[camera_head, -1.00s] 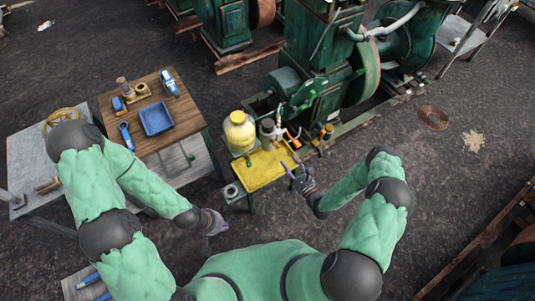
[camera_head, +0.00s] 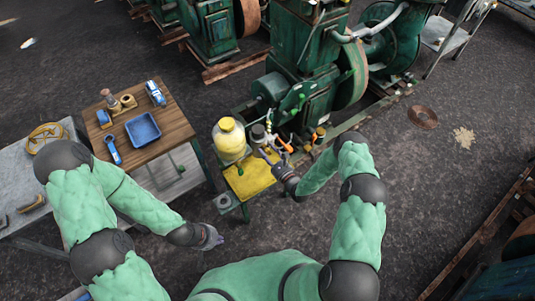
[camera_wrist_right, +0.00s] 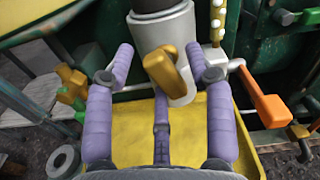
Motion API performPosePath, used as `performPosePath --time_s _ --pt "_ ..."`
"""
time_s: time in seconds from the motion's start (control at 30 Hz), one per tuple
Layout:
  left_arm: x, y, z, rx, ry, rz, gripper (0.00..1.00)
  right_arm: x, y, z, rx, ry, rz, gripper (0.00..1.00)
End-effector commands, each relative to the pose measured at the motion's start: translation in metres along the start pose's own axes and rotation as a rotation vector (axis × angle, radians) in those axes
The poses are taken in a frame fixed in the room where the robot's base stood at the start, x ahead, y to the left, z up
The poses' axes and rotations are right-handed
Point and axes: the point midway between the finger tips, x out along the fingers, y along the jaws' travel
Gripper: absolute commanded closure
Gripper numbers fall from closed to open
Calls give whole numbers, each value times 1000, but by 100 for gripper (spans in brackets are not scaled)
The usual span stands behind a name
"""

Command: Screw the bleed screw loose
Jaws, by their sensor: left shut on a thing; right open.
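The bleed screw is not clearly identifiable. In the right wrist view, a brass-yellow winged piece (camera_wrist_right: 168,72) sticks out from a grey cylinder (camera_wrist_right: 178,32) and could be it. My right gripper (camera_wrist_right: 160,66) is open, its purple fingers spread on both sides of that piece, with no clear contact. In the head view my right gripper (camera_head: 266,156) is over the yellow stand (camera_head: 247,182) beside the green engine. My left gripper (camera_head: 212,238) is low, away from the engine, left of my body. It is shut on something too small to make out.
A yellow vessel (camera_head: 229,140) stands left of my right gripper. An orange handle (camera_wrist_right: 264,98) is close to the right fingers, and a yellow-green tap (camera_wrist_right: 72,86) is at left. A wooden table (camera_head: 172,128) holds a blue tray (camera_head: 142,129) and tools.

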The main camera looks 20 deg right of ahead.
Motion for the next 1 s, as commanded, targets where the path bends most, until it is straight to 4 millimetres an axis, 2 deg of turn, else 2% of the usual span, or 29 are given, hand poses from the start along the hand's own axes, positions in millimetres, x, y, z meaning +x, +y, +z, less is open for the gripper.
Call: performPosePath --time_s 0.2,0.4,0.77,1.0 --pt "0 0 0 0 0 0 100 0 0 0 0 0 0 46" --pt "0 0 0 0 0 0 100 0 0 0 0 1 0 100" --pt "0 0 0 0 0 0 100 0 0 0 -36 1 0 100" --pt "0 0 0 0 0 0 100 0 0 -1 -170 1 0 100"
